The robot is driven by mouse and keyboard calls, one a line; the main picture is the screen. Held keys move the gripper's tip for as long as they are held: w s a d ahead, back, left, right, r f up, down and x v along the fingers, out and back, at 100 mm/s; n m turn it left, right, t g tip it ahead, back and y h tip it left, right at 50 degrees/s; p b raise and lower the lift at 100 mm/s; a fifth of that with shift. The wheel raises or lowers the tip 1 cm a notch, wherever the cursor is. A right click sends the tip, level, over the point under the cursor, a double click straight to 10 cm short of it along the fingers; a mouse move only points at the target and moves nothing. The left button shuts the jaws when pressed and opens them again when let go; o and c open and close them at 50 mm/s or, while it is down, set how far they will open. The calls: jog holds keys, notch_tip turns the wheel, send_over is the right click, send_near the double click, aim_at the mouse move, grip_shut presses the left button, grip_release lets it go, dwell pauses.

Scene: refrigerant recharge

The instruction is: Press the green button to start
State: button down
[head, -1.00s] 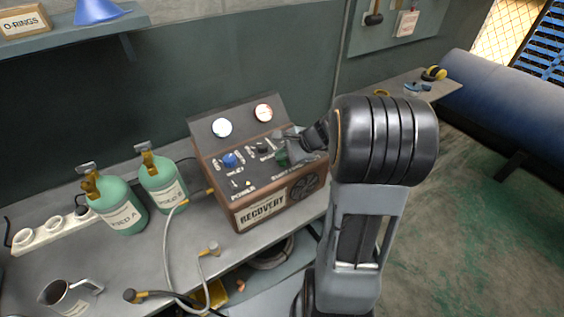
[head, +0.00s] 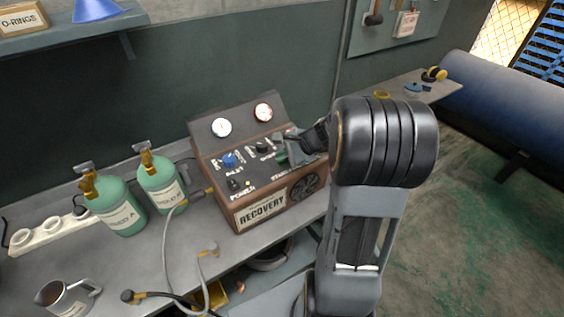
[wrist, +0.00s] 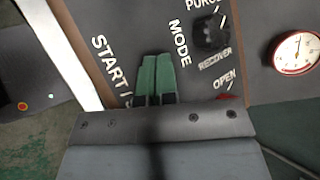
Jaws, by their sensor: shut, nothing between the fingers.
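The recovery machine (head: 262,212) stands on the bench with its sloped panel facing me. My gripper (head: 283,158) is over the right part of the panel, by the start label. In the wrist view its two green fingers (wrist: 157,72) lie side by side, shut and empty, pointing at the panel between the START and MODE labels. I cannot make out the green button apart from the green fingers; it seems hidden by them. Whether the fingertips touch the panel I cannot tell.
A black mode knob (wrist: 210,35) and a partly hidden red part (wrist: 228,98) are close to my gripper. A blue knob (head: 229,159) is on the panel's left. Two green cylinders (head: 121,213), a hose (head: 168,240) and a metal jug (head: 68,298) stand left.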

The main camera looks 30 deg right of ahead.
aim_at(283, 163)
dwell(0.4)
jog(key=shift+r+p, duration=0.35)
jog(key=shift+r, duration=0.15)
jog(key=shift+r, duration=0.1)
notch_tip(283, 163, up, 6)
jog(key=p, duration=0.4)
jog(key=shift+p, duration=0.3)
dwell(0.3)
